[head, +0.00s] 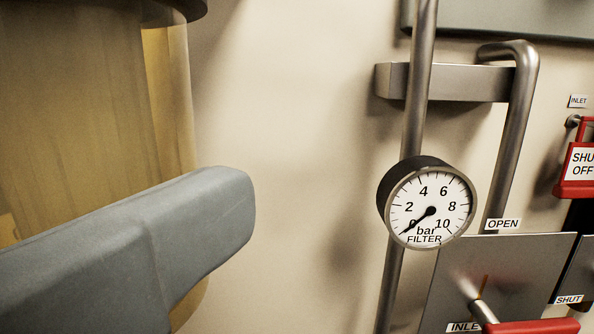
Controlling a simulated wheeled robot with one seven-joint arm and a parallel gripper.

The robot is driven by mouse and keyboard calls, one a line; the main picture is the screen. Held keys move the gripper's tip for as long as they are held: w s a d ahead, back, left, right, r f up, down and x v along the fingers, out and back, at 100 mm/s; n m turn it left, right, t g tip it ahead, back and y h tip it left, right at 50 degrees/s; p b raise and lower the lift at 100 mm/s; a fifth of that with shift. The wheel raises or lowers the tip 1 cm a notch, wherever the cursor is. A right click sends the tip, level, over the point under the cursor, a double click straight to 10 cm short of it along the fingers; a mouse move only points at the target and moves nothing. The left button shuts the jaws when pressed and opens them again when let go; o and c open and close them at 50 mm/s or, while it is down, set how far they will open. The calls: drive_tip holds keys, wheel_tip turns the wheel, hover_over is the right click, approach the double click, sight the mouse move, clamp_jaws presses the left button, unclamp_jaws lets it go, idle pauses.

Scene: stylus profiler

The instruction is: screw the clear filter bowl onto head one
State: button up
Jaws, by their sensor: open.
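A large see-through bowl with an amber tint (175,110) fills the left of the head view, upright and close to me. A dark round rim (180,10) shows above it at the top edge; I cannot tell whether the bowl is threaded to it or only beneath it. One blue-grey finger of my gripper (205,220) crosses in front of the bowl's lower part. My gripper is open; its other finger is hidden or out of frame. I cannot tell whether the finger touches the bowl. No label for head one shows.
A filter pressure gauge (431,208) reads about zero on a vertical pipe (420,90). A bent pipe (515,130) runs beside it. A grey plate (510,265) has a red-handled lever (530,326). A red shut-off tag (578,165) hangs right. Bare wall (290,130) lies between bowl and gauge.

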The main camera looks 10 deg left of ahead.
drive_tip(key=shift+b+v, duration=0.8)
drive_tip(key=shift+v, duration=2)
drive_tip(key=shift+s+r, duration=0.15)
drive_tip(key=shift+s, duration=0.45)
drive_tip(key=shift+c, duration=1.6)
drive_tip(key=shift+o, duration=0.2)
drive_tip(key=shift+s, duration=0.15)
